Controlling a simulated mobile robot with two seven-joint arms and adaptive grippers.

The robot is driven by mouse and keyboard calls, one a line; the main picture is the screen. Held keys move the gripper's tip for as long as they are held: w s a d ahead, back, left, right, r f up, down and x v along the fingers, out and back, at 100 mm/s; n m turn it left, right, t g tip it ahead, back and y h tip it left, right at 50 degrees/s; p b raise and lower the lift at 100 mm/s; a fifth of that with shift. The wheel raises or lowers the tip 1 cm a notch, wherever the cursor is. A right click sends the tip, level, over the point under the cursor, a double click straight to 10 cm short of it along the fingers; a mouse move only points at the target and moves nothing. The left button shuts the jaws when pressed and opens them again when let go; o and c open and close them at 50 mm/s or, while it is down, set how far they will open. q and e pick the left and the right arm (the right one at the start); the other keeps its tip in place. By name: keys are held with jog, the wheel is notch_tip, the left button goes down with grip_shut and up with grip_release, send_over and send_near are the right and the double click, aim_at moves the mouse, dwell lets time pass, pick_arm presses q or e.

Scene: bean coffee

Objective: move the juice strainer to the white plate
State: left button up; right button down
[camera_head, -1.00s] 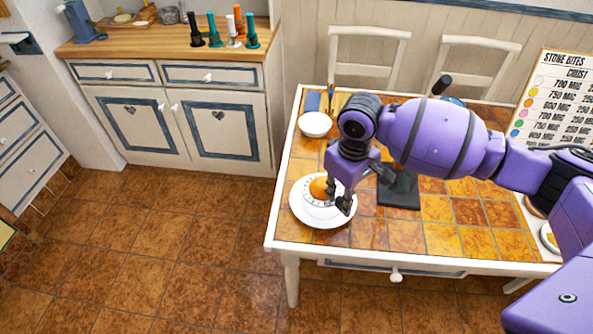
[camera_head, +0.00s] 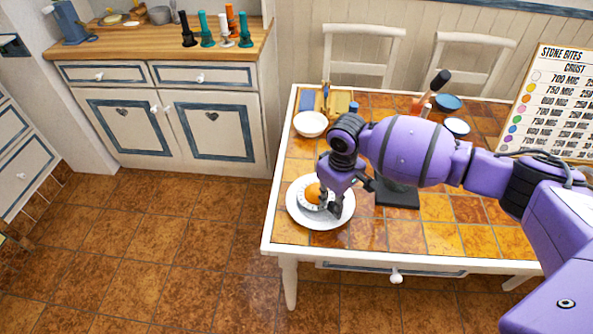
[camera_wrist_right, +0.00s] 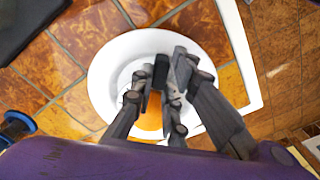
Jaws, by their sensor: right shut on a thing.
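The white plate (camera_head: 295,213) lies near the left edge of the tiled table. The juice strainer (camera_head: 303,200), a small white disc with dark slots and an orange dome, is over the plate. I cannot tell whether it rests on it. My right gripper (camera_head: 331,208) comes down from above at the strainer's right side, its fingers close together and shut on its edge. In the right wrist view, the fingers (camera_wrist_right: 157,82) are low over the plate (camera_wrist_right: 108,60) and hide much of the strainer. The orange dome (camera_wrist_right: 150,118) shows between them. My left gripper is out of view.
A white bowl (camera_head: 310,123) stands behind the plate. A dark base (camera_head: 398,196) is to the right, partly behind my arm. The table's front edge is close to the plate.

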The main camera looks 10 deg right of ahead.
jog(key=c, duration=1.7)
grip_release()
jog(key=shift+c, duration=0.2)
jog(key=shift+r, duration=0.35)
notch_tip(320, 180, up, 11)
jog(key=p, duration=0.1)
jog(key=shift+r, duration=0.15)
